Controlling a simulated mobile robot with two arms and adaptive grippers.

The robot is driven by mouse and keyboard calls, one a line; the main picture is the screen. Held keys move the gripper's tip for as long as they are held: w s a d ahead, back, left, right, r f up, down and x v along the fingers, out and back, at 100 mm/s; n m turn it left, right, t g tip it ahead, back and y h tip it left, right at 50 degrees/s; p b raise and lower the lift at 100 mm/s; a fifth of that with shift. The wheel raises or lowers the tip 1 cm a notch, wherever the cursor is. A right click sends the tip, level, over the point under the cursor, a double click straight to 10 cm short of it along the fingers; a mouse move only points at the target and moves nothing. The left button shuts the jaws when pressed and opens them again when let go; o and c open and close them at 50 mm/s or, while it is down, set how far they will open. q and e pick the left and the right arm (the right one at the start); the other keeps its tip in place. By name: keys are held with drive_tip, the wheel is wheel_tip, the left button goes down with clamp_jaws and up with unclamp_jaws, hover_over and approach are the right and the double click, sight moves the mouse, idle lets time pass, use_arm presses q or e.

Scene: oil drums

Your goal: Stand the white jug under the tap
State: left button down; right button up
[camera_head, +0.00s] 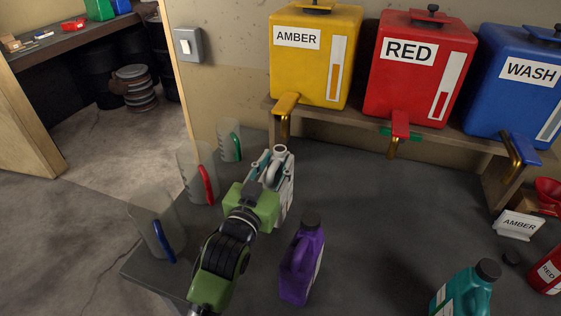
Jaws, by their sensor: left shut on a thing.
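The white jug (287,197) is upright at the middle left of the dark worktop, its open round mouth facing up. My left gripper (270,177) is shut on it and hides much of its left side. I cannot tell whether its base touches the worktop. The jug is in front of the amber drum's tap (285,112), nearer to me. The red drum's tap (399,130) and the wash drum's blue-handled tap (522,150) are farther right. My right gripper is not in view.
Clear measuring jugs with green (229,142), red (194,173) and blue (152,222) handles stand left of my arm. A purple bottle (301,262) stands close right of it. A teal bottle (465,292) is at the lower right. The worktop's middle right is clear.

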use_arm(q)
drive_tip(key=x, duration=0.3)
drive_tip(key=shift+w+d+r, duration=0.1)
drive_tip(key=shift+w, duration=0.05)
wheel_tip(320, 180, down, 3)
drive_tip(key=shift+r+p, duration=0.2)
drive_tip(key=shift+p, duration=0.45)
drive_tip(key=shift+f, duration=0.55)
drive_tip(key=c, duration=1.5)
unclamp_jaws()
drive_tip(key=shift+f, duration=0.1)
drive_tip(key=shift+o, duration=0.2)
drive_tip(key=b+v, duration=0.2)
drive_tip(key=v, duration=1)
